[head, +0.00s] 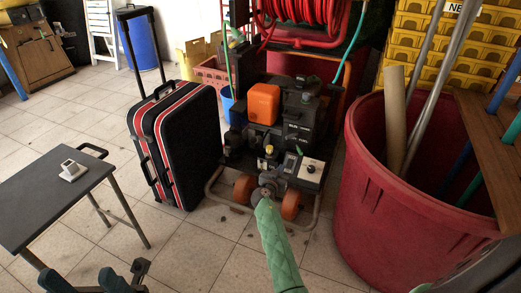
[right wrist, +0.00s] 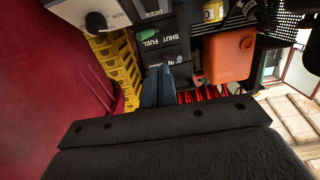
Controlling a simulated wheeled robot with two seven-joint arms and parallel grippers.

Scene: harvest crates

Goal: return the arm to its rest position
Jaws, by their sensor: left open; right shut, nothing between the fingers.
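My left gripper (head: 82,278) is at the bottom left of the head view, in front of the small dark table. Its dark blue fingers are spread apart, with nothing seen held. My right gripper (right wrist: 165,84) shows in the right wrist view, its blue-grey fingers together and empty, with its black body across the bottom. It points toward the engine machine (head: 296,110), whose orange tank (right wrist: 229,56) and dark panels lie beyond the fingertips. I cannot make out the right gripper for certain in the head view.
A large red barrel (head: 365,190) holding poles stands at right. A black suitcase (head: 190,150) stands left of the machine. The dark table (head: 45,200) carries a small white device (head: 72,171). Tiled floor is clear around (head: 190,255).

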